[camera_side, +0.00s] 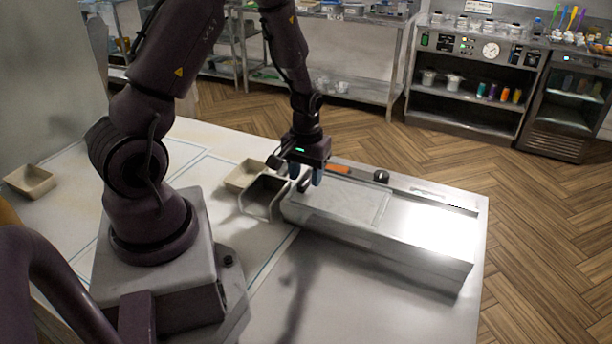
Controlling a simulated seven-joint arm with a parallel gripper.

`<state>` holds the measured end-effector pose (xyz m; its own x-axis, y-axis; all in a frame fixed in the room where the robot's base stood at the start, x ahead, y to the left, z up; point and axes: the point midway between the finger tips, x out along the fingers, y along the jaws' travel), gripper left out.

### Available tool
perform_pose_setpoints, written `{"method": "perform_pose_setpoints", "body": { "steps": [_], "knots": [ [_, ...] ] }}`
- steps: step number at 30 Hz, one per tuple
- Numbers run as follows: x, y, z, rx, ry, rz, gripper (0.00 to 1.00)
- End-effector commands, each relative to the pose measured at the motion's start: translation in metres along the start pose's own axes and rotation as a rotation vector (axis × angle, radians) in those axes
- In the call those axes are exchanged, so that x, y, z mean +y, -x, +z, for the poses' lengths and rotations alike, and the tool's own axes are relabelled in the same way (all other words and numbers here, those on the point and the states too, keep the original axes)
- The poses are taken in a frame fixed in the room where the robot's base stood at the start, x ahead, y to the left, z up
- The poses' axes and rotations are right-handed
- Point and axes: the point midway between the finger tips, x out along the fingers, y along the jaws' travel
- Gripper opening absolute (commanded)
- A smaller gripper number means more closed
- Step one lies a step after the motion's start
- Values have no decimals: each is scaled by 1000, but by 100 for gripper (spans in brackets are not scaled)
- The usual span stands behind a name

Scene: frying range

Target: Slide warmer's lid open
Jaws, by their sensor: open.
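The warmer (380,245) is a long, low metal unit on the right part of the table. A flat, pale, see-through-looking panel that seems to be its lid (345,200) covers the left part of its top. My gripper (305,178) points down at the warmer's left end, near the back left corner of the lid. It is open, with blue fingertips, and I see nothing between them. I cannot tell whether the fingertips touch the lid.
A dark-lined bin (248,208) and a beige tray (238,180) stand just left of the warmer. An orange item (338,168) and a black knob (381,176) sit along its back edge. Another beige tray (30,180) is far left. The table front (370,310) is clear.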

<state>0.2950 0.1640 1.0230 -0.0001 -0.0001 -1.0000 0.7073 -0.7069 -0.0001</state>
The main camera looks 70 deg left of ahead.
Motion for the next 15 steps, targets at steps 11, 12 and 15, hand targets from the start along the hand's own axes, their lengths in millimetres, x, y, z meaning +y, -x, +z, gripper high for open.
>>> {"method": "perform_pose_setpoints", "body": {
  "steps": [11,12,15],
  "knots": [
    [0,-9,0,1,0,1,45],
    [0,-9,0,1,0,1,45],
    [0,-9,0,1,0,0,22]
  ]
}}
